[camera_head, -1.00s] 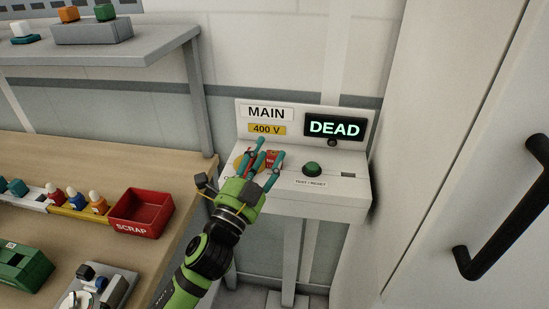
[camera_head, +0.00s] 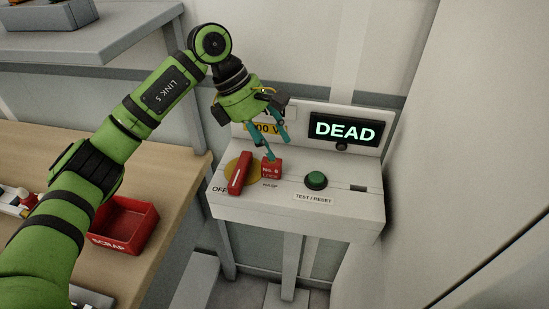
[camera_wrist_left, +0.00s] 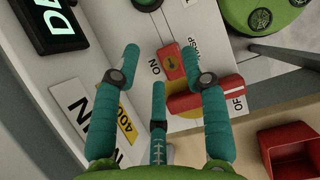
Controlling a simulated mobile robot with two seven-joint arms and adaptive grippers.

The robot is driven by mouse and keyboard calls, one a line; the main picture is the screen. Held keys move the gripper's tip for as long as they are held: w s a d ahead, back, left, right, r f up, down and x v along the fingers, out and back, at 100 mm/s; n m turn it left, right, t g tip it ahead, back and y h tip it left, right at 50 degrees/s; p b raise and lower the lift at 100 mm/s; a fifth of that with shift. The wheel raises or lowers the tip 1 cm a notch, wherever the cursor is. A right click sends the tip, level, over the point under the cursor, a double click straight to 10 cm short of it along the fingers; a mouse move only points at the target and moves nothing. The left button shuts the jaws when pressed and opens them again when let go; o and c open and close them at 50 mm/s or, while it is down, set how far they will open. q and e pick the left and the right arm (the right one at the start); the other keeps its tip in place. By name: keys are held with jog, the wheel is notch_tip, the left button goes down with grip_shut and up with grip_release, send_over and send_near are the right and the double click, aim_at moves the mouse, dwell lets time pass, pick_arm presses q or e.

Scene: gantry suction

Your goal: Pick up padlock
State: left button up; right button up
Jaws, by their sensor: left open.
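The padlock (camera_head: 271,169) is a small red block marked "No. 8" on the sloped white panel, just right of the red switch handle (camera_head: 239,174). The handle lies over a yellow disc beside "OFF". My left gripper (camera_head: 278,150) comes down from above, its teal fingers open at the padlock's top. In the left wrist view, a red body with a yellow spot, apparently the padlock (camera_wrist_left: 170,64), shows between the spread fingertips (camera_wrist_left: 160,56). The red handle (camera_wrist_left: 215,97) lies beside it, partly behind a finger. Contact cannot be told. My right gripper is not in view.
A green button (camera_head: 316,180) sits right of the padlock, below the "DEAD" display (camera_head: 345,131). A red scrap bin (camera_head: 125,226) stands on the wooden bench at left. A grey shelf (camera_head: 110,42) overhangs the bench. A pale cabinet (camera_head: 470,130) borders the right.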

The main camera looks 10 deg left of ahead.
aim_at(273, 169)
pick_arm(q)
jog(key=shift+w+a+r+y, duration=0.1)
jog(key=shift+a+y, duration=0.1)
jog(key=shift+a, duration=0.2)
jog(key=shift+w+a+r+y, duration=0.1)
jog(key=shift+a+y, duration=0.1)
jog(key=shift+a, duration=0.2)
jog(key=p+x, duration=0.2)
jog(key=x, duration=0.1)
jog(key=a+p+x, duration=0.1)
jog(key=x, duration=0.1)
jog(key=shift+s+f+p, duration=0.15)
jog(key=shift+f+p, duration=0.25)
jog(key=shift+f, duration=0.05)
jog(key=shift+d+f, duration=0.25)
jog(key=shift+f, duration=0.35)
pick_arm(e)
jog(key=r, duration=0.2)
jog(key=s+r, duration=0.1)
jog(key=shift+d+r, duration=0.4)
pick_arm(q)
grip_shut()
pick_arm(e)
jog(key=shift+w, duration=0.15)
